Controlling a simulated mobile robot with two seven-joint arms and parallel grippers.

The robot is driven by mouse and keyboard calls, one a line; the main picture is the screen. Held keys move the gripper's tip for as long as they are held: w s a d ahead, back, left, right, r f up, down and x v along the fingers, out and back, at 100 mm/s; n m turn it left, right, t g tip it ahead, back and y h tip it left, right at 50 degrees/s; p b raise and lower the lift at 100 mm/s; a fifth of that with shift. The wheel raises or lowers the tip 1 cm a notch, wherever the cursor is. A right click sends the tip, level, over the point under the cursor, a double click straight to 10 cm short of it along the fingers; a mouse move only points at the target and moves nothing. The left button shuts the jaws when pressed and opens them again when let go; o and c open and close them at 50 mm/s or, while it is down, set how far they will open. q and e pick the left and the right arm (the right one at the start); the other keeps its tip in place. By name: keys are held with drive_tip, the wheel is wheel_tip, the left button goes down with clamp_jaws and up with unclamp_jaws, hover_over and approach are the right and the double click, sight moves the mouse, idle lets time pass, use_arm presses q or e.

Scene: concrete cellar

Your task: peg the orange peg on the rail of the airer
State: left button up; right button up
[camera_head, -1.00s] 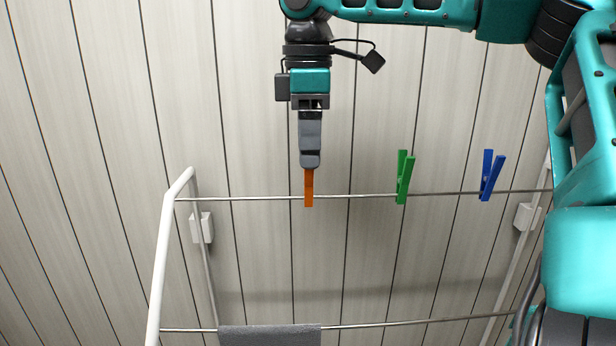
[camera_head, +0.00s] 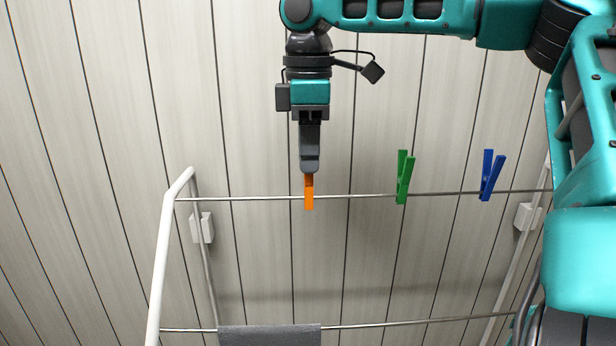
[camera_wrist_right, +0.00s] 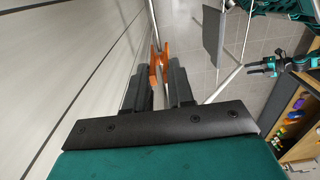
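The orange peg (camera_head: 309,192) is upright at the upper rail (camera_head: 255,198) of the airer, and its lower end overlaps the rail in the head view. My right gripper (camera_head: 309,170) points down and is shut on the peg's upper end. In the right wrist view the orange peg (camera_wrist_right: 157,65) sits between the two dark fingers (camera_wrist_right: 158,88), with its far jaws spread in a V. I cannot tell whether the rail lies between the jaws. My left gripper is outside the head view; what looks like it (camera_wrist_right: 262,68) is small in the wrist view.
A green peg (camera_head: 404,178) and a blue peg (camera_head: 490,176) are on the same rail to the right. A grey cloth (camera_head: 270,335) hangs on the lower rail. The airer's white frame (camera_head: 163,250) stands at left. A panelled wall (camera_head: 240,100) is behind.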

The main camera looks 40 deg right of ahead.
sight(308, 182)
clamp_jaws()
idle(0.8)
drive_tip(key=shift+r, duration=0.1)
drive_tip(key=shift+r, duration=1.4)
drive_tip(key=shift+r, duration=0.1)
drive_tip(key=shift+r, duration=1.4)
drive_tip(key=shift+s, duration=0.1)
drive_tip(key=s+a+r, duration=0.4)
drive_tip(key=s+a, duration=0.5)
drive_tip(key=s, duration=0.2)
drive_tip(key=shift+s+a, duration=0.2)
drive_tip(key=shift+a, duration=0.15)
idle(0.6)
